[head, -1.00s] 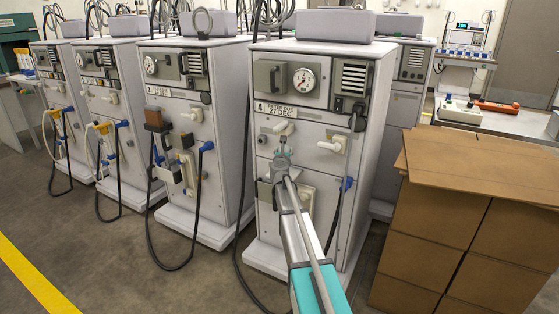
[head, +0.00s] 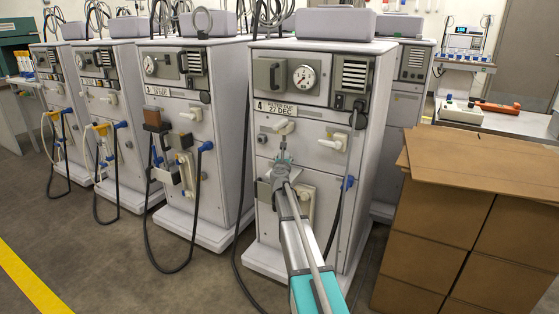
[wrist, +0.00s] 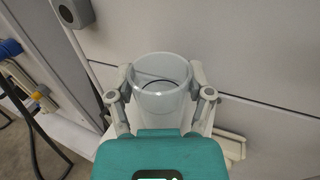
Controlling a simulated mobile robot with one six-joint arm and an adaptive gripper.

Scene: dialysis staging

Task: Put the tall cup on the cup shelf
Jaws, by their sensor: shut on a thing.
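My gripper (wrist: 162,92) is shut on the tall cup (wrist: 160,70), a pale translucent open-topped cup, with one finger on each side of it. In the wrist view the cup's rim faces the camera and its inside looks empty. In the head view my gripper (head: 281,168) is at the front of machine 4, and the cup is mostly hidden or too small to make out. A grey bracket (head: 264,191), which may be the cup shelf, shows just left of my gripper. Whether the cup touches it I cannot tell.
Machine 4 (head: 315,120) has a white knob (head: 333,143) and a hanging dark hose near my gripper. Machine 3 (head: 222,100) stands to the left, with a floor gap between. Stacked cardboard boxes (head: 440,220) stand close on the right.

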